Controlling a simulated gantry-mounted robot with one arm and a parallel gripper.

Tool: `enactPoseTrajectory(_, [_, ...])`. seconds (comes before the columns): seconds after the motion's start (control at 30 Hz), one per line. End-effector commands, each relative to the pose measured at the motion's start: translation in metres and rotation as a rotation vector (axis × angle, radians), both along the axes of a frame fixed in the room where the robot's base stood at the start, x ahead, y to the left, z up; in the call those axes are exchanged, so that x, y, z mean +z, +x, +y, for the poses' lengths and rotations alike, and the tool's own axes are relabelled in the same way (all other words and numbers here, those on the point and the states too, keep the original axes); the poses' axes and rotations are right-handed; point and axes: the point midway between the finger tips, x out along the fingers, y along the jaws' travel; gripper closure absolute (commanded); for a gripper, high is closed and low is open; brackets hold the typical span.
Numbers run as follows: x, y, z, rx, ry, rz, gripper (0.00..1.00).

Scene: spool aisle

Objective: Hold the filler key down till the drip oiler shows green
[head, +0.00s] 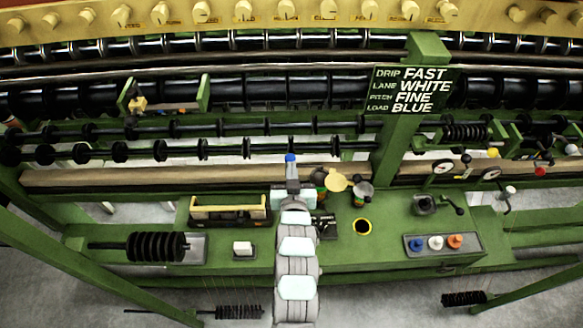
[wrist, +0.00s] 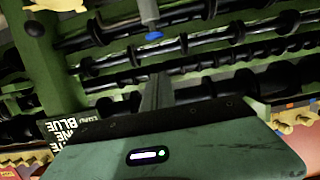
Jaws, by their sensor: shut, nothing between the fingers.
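My gripper (head: 292,186) is over the green bench in the head view. Its shut fingers (wrist: 157,84) show in the wrist view with nothing between them. A blue-tipped grey post (head: 290,160) stands just beyond my gripper in the head view. In the upside-down wrist view the post's blue tip (wrist: 153,37) lies past the fingers, apart from them in the picture. I cannot tell whether this is the filler key or part of the drip oiler. No green oiler indicator can be made out. A sign (head: 411,89) reads DRIP FAST, LANE WHITE, PITCH FINE, LOAD BLUE.
A yellow disc (head: 336,182) and a small can (head: 363,191) are close right of my gripper. A black box (head: 326,226) is beside my arm. Blue, white and orange knobs sit on a panel (head: 444,253). A tray (head: 228,222) and a black spool (head: 157,247) are left.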

Motion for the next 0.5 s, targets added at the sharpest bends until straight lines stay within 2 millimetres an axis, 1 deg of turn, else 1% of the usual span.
enactPoseTrajectory(0.03, [0.002, 0.008, 0.000, 0.000, 0.000, -0.001, 1.00])
enactPoseTrajectory(0.1, [-0.001, 0.018, 0.000, 0.000, 0.000, -0.002, 1.00])
enactPoseTrajectory(0.43, [-0.014, 0.063, 0.001, 0.000, -0.001, 0.001, 1.00])
enactPoseTrajectory(0.5, [-0.013, 0.073, 0.001, 0.000, -0.001, -0.004, 1.00])
